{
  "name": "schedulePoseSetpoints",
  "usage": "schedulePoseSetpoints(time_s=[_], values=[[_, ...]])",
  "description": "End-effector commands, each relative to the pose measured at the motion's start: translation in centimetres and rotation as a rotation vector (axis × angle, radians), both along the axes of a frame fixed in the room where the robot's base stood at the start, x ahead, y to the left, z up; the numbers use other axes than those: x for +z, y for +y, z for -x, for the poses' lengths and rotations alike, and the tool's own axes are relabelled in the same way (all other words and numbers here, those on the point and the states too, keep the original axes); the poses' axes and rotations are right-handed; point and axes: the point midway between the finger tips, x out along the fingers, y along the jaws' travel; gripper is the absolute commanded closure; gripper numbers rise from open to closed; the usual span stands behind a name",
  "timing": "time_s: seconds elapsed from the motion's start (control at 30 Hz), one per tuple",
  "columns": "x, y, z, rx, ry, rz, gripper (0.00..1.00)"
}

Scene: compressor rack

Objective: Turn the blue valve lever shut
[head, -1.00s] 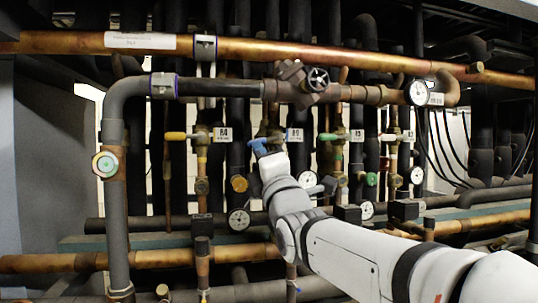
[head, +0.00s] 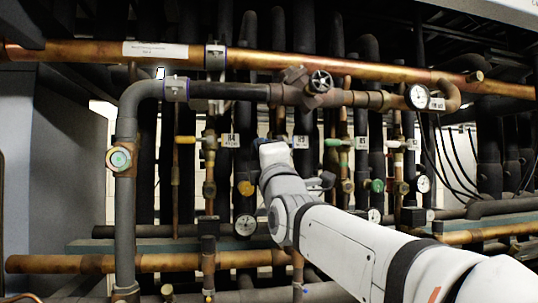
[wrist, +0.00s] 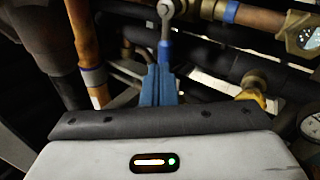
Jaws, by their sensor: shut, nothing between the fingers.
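The blue valve lever shows in the wrist view as a grey stem with a blue grip (wrist: 165,52), hanging from a pivot at the top of the picture. My gripper (wrist: 160,84) has light blue fingers, close together and empty, just below the lever's grip in that picture. Whether they touch the lever cannot be told. In the head view my gripper (head: 262,143) is among the upright pipes, left of a white number tag (head: 300,142). My wrist hides most of the lever there; a little blue shows at the tip, which I cannot separate from the fingers.
A yellow lever (head: 186,139) is to the left, a green one (head: 335,143) to the right.

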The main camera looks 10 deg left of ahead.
Motion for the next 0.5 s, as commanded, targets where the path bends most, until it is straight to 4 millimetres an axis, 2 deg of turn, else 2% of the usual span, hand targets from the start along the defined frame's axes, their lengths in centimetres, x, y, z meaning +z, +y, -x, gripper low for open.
schedulePoseSetpoints(time_s=[0.27,0.5], values=[[-0.3,-0.2,0.1,-0.003,0.000,-0.001,1.00],[-2.1,-1.1,1.5,-0.005,-0.003,-0.001,1.00]])
